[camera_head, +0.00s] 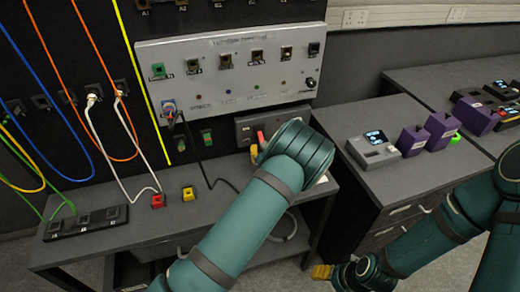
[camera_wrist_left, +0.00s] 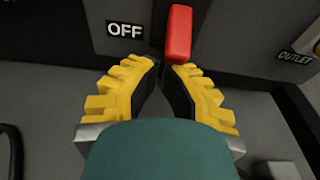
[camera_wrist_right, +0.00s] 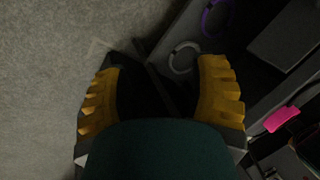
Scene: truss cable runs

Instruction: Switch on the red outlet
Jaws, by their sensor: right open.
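A red switch lever (camera_wrist_left: 179,34) stands up from a dark grey box, right of a label that reads OFF. In the head view the red lever (camera_head: 261,138) shows on the grey outlet box (camera_head: 243,126) below the panel. My left gripper (camera_wrist_left: 163,65) has its fingertips drawn together just below the lever, close to its lower end; I cannot tell if they touch it. In the head view my left arm hides most of this gripper (camera_head: 256,151). My right gripper (camera_wrist_right: 157,70) is open and empty, low over the floor; its yellow finger shows in the head view (camera_head: 322,271).
A light panel (camera_head: 232,72) with several sockets stands above the desk (camera_head: 130,218). A red plug block (camera_head: 158,201) and a yellow one (camera_head: 188,193) sit on the desk. Coloured cables hang at the left. The right desk (camera_head: 372,187) holds a grey device and purple blocks.

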